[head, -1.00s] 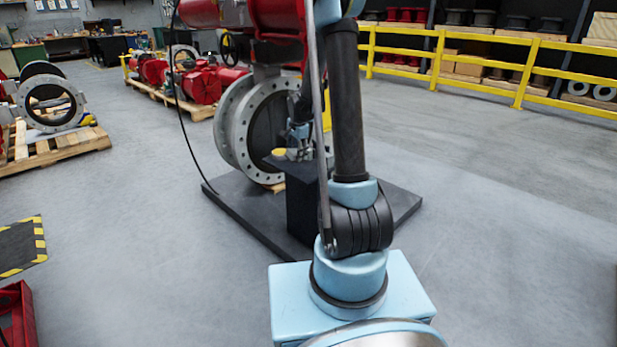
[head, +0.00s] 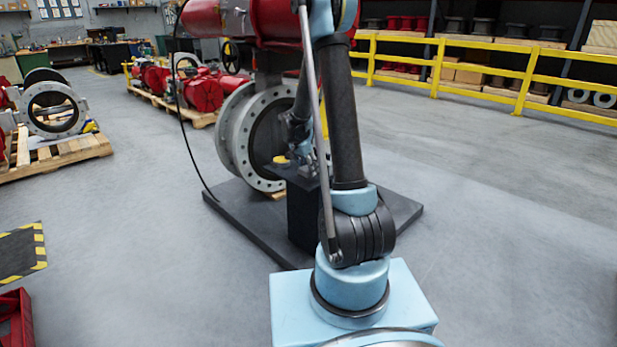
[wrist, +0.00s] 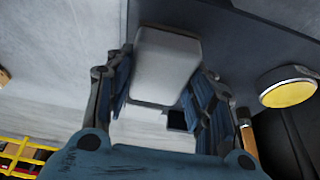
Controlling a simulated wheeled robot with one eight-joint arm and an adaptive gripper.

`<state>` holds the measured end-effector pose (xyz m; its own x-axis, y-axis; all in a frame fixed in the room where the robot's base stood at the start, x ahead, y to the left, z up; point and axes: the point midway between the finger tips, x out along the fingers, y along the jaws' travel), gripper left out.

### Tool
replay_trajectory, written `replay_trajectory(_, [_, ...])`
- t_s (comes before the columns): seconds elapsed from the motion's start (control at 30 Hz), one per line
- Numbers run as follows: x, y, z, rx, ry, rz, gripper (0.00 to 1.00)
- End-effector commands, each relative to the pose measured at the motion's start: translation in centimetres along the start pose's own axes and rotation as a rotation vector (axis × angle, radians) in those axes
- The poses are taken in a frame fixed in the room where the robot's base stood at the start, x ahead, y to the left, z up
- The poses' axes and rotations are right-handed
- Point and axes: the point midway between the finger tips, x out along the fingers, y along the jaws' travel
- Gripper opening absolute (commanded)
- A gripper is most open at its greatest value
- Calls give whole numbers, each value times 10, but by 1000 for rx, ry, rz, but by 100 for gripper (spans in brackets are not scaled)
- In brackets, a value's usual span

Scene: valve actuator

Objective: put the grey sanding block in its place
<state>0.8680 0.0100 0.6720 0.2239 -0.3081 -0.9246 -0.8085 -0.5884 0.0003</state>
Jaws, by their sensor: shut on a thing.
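The grey sanding block (wrist: 166,66) shows in the wrist view between the two blue-padded fingers of my gripper (wrist: 162,88). My gripper is shut on it, and its pale broad face is toward the camera. In the head view my gripper (head: 303,152) is over the dark pedestal (head: 301,212), partly behind my own arm. I cannot make out the block in that view. The block's place cannot be told for certain; a small dark square (wrist: 177,121) shows beyond the block in the wrist view.
A yellow-topped round tin (wrist: 288,92) lies right of my gripper; it also shows on the pedestal in the head view (head: 281,160). A wooden-looking handle (wrist: 247,135) is near the right finger. The large flanged valve (head: 240,140) stands close behind. Open floor lies around the dark base plate (head: 240,215).

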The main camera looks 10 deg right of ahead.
Motion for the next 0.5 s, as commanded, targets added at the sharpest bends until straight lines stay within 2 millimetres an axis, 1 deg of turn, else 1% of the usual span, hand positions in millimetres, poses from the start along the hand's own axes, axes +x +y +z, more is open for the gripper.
replay_trajectory(0.3, [32, -1, 13, 0, 0, -1, 11])
replay_trajectory(0.5, [35, 0, 15, 0, -1, -1, 11])
